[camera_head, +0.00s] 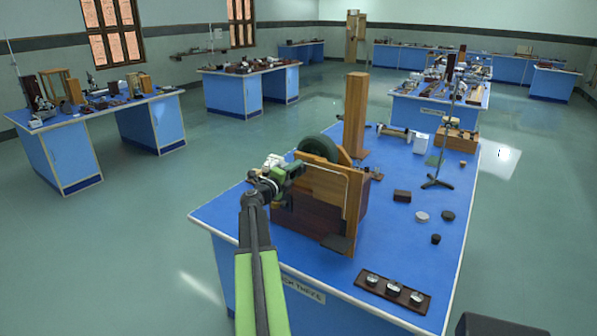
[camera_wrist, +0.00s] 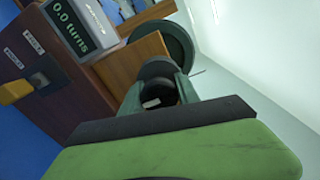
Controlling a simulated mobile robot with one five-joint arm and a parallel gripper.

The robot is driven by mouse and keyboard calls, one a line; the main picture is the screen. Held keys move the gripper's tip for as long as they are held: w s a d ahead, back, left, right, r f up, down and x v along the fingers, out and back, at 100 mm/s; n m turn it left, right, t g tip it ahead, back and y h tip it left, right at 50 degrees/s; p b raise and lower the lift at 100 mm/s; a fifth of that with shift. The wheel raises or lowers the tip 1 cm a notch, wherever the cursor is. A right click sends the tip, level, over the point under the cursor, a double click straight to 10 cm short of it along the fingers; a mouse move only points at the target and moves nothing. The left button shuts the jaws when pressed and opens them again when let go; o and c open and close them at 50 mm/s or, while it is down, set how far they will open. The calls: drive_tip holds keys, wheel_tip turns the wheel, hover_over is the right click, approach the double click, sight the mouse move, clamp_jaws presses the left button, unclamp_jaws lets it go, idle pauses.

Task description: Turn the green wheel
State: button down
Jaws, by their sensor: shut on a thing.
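The green wheel (camera_head: 319,148) is a large dark disc standing upright at the far side of a wooden apparatus on the near blue bench. It also shows in the wrist view (camera_wrist: 177,43) at the top, beside a brown panel. A grey box with a display (camera_wrist: 80,25) reads 0.0 turns. My gripper (camera_head: 288,170) is at the left side of the apparatus, near the wheel. In the wrist view, its green-and-black finger fills the bottom. The jaws are shut on a dark part by the wheel; the contact is mostly hidden.
A tall wooden post (camera_head: 355,115) stands behind the apparatus. A dark tray with round weights (camera_head: 392,290) lies at the bench's front. A thin rod stand (camera_head: 436,180) and small dark blocks stand to the right. Open floor lies left of the bench.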

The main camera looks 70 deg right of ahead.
idle(0.3)
drive_tip(key=c, duration=0.9)
unclamp_jaws()
drive_tip(key=shift+s, duration=0.1)
drive_tip(key=w+a, duration=0.1)
drive_tip(key=a, duration=0.4)
drive_tip(key=w+a, duration=0.1)
drive_tip(key=a, duration=0.5)
drive_tip(key=w+a, duration=0.1)
drive_tip(key=a, duration=0.5)
drive_tip(key=shift+w, duration=0.25)
